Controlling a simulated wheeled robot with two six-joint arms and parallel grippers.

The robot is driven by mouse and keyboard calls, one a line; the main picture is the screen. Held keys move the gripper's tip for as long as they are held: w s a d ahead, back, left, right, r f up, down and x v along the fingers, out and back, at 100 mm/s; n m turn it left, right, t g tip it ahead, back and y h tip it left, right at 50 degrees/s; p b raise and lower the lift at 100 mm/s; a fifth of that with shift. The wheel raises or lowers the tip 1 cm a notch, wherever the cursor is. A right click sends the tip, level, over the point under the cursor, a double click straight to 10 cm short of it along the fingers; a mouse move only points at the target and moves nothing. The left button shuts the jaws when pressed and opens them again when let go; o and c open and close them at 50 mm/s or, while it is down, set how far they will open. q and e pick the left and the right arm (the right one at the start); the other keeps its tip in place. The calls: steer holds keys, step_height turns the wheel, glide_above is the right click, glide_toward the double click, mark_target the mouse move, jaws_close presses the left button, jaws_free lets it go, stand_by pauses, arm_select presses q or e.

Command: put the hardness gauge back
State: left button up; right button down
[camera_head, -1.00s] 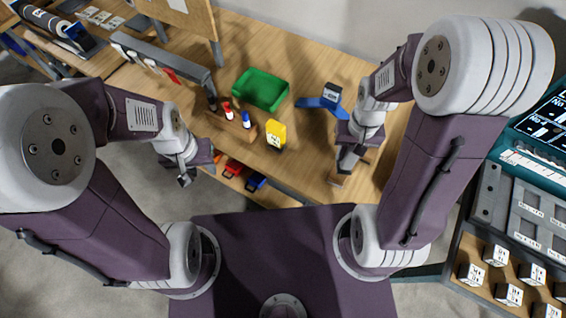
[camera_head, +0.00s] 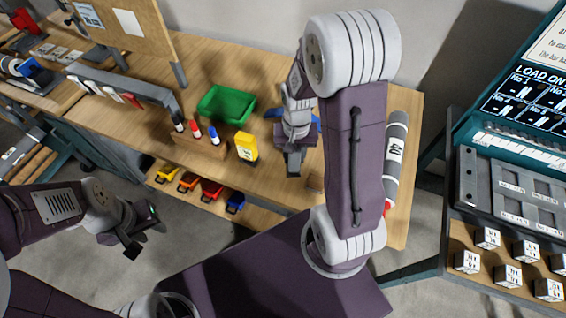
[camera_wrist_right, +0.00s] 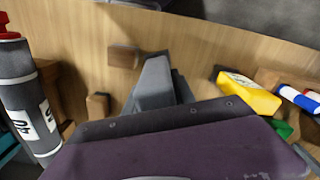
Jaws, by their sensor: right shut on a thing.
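My right gripper (camera_head: 293,162) is over the wooden bench, shut on a small dark grey thing that I take for the hardness gauge; its outline is unclear. In the right wrist view a plain grey wedge shape (camera_wrist_right: 156,80) sticks out ahead, and I cannot tell finger from gauge there. A blue stand (camera_head: 272,113) is mostly hidden behind my right wrist. A yellow labelled thing (camera_head: 246,147) stands left of the gripper, apart from it, and shows in the wrist view (camera_wrist_right: 248,95). My left gripper (camera_head: 140,232) is open and empty, low in front of the bench.
Small wooden blocks (camera_wrist_right: 123,57) are beside the gripper. A marker holder (camera_head: 200,145) and green bin (camera_head: 227,104) are to the left. Coloured bins (camera_head: 188,182) sit below. A teal-edged console (camera_head: 520,130) stands right.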

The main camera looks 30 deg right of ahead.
steer(key=w+f, duration=0.1)
steer(key=f, duration=0.1)
steer(key=w+a+f, duration=0.1)
steer(key=f, duration=0.1)
steer(key=w+f, duration=0.1)
steer(key=f, duration=0.1)
steer(key=shift+w+a, duration=0.2)
steer(key=shift+a, duration=0.15)
steer(key=shift+w+f, duration=0.15)
steer(key=shift+f, duration=0.05)
steer(key=c, duration=1)
jaws_free()
steer(key=shift+f, duration=0.15)
steer(key=shift+c, duration=0.2)
step_height(320, 180, up, 12)
steer(key=s+a+n+t, duration=0.1)
steer(key=s+a+n, duration=0.3)
steer(key=s, duration=0.4)
steer(key=shift+s+a+f+n+p, duration=0.2)
steer(key=shift+a+f+n+p, duration=0.15)
steer(key=shift+n, duration=0.25)
